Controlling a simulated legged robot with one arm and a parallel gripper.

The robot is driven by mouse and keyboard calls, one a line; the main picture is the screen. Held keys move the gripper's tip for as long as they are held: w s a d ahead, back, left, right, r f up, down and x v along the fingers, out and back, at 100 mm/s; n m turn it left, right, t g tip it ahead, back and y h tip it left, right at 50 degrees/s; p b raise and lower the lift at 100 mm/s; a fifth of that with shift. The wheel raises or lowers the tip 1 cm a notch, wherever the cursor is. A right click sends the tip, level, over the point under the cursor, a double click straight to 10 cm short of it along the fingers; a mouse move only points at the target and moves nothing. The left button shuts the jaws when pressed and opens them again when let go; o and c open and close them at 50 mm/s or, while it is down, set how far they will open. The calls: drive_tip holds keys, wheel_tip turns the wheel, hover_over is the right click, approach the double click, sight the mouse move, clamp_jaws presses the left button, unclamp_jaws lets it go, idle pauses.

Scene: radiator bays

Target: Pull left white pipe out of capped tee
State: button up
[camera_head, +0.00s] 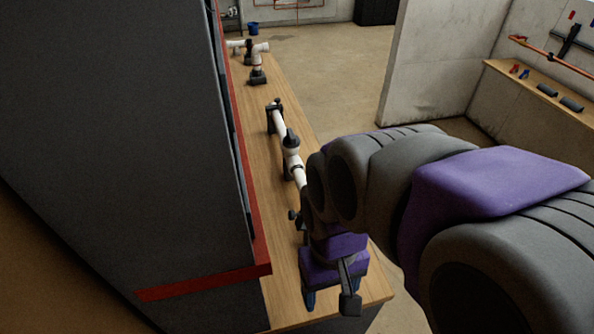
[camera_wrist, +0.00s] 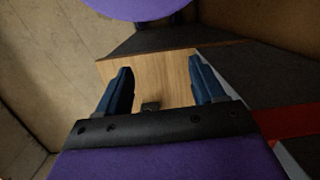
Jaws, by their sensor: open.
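A white pipe run lies along the wooden bench (camera_head: 289,240) in the head view. It has a white tee (camera_head: 291,158) with a dark cap, and a white pipe (camera_head: 278,122) reaches from it to a dark holder at the far end. Another white pipe (camera_head: 299,176) extends from the tee toward me, and my arm hides its near part. My gripper (camera_head: 330,300) is low over the near end of the bench, apart from the visible pipes. In the wrist view, its blue fingers (camera_wrist: 160,72) are open and empty, with bare wood beyond them.
A tall dark cabinet wall (camera_head: 120,120) with a red edge (camera_head: 205,283) stands left of the bench. Another white pipe fitting (camera_head: 258,60) stands at the bench's far end. Open floor (camera_head: 335,75) lies right of the bench, before a pale partition (camera_head: 435,70).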

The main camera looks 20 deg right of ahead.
drive_tip(key=w+a+r, duration=0.2)
drive_tip(key=w, duration=0.4)
drive_tip(key=t+y+p, duration=0.2)
hover_over(304, 182)
drive_tip(key=d, duration=0.2)
wheel_tip(304, 182, down, 5)
drive_tip(key=shift+m, duration=0.3)
drive_tip(key=f, duration=0.4)
drive_tip(key=a+f+b, duration=0.1)
drive_tip(key=f, duration=0.7)
drive_tip(key=shift+s+a+f, duration=0.1)
drive_tip(key=shift+a+f, duration=0.2)
drive_tip(key=shift+a, duration=0.05)
wheel_tip(304, 182, down, 4)
drive_tip(key=shift+r+b, duration=0.1)
drive_tip(key=shift+b, duration=0.3)
drive_tip(key=shift+d+f, duration=0.1)
drive_tip(key=shift+f, duration=0.7)
drive_tip(key=shift+a, duration=0.45)
drive_tip(key=shift+c, duration=0.6)
drive_tip(key=shift+d, duration=0.25)
drive_tip(key=c, duration=0.6)
drive_tip(key=shift+a, duration=0.1)
clamp_jaws()
